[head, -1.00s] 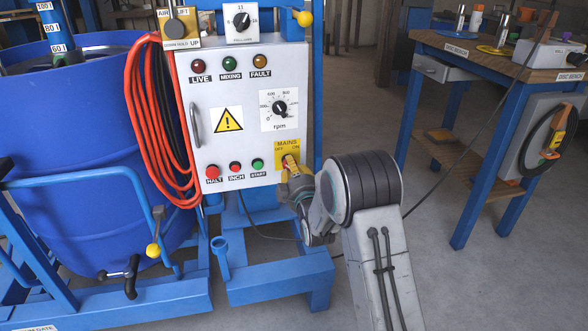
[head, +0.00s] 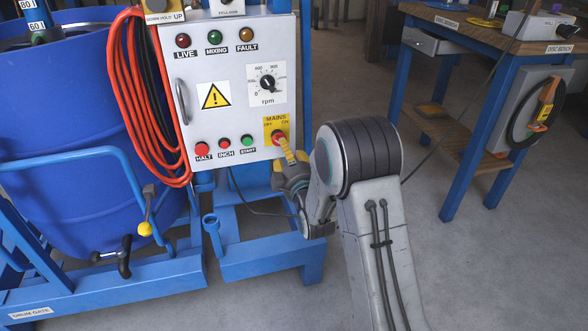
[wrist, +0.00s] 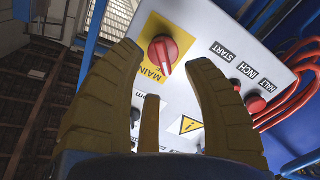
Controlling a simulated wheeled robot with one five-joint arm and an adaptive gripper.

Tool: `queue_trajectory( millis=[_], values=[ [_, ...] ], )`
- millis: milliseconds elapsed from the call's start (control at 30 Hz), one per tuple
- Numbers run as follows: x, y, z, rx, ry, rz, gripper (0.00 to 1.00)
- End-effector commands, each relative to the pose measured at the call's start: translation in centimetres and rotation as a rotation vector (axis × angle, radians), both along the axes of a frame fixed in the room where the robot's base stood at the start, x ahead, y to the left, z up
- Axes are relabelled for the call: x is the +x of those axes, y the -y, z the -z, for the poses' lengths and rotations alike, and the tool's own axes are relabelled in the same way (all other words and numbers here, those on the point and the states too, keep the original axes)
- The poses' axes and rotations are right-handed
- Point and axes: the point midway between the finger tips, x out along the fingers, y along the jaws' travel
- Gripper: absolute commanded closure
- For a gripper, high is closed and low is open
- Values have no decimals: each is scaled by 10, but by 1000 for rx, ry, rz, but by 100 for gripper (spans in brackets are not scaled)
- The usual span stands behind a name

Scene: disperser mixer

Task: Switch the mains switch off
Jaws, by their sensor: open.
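The mains switch (head: 278,137) is a red rotary knob on a yellow plate at the lower right of the white control panel (head: 222,125). The plate is marked OFF on the left and ON on the right. Which mark the knob points to is hard to tell. In the wrist view the knob (wrist: 163,54) stands ahead, between and beyond my fingertips. My gripper (head: 291,157) is just below and in front of the knob in the head view. In the wrist view my gripper (wrist: 164,60) has its yellow-brown fingers spread, with nothing held.
Red HALT (head: 201,149), red INCH (head: 225,142) and green START (head: 247,141) buttons sit left of the switch. An orange hose (head: 125,95) hangs beside the panel. A blue drum (head: 70,120) stands left. A wooden bench (head: 480,40) is at right, with clear floor between.

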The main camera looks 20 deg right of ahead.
Motion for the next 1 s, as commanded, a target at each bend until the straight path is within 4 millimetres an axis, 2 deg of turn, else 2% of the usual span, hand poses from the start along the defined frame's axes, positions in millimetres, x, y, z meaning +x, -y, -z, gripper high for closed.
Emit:
queue_trajectory(
  millis=[200, 433, 633, 1000],
  values=[
    [-33, -1, 0, 0, -1, -1, 54],
    [-57, -1, 0, 0, 0, -1, 54],
    [-67, -1, 0, 0, 1, -1, 54],
    [-69, -1, 0, 0, 1, -2, 54]
  ],
)
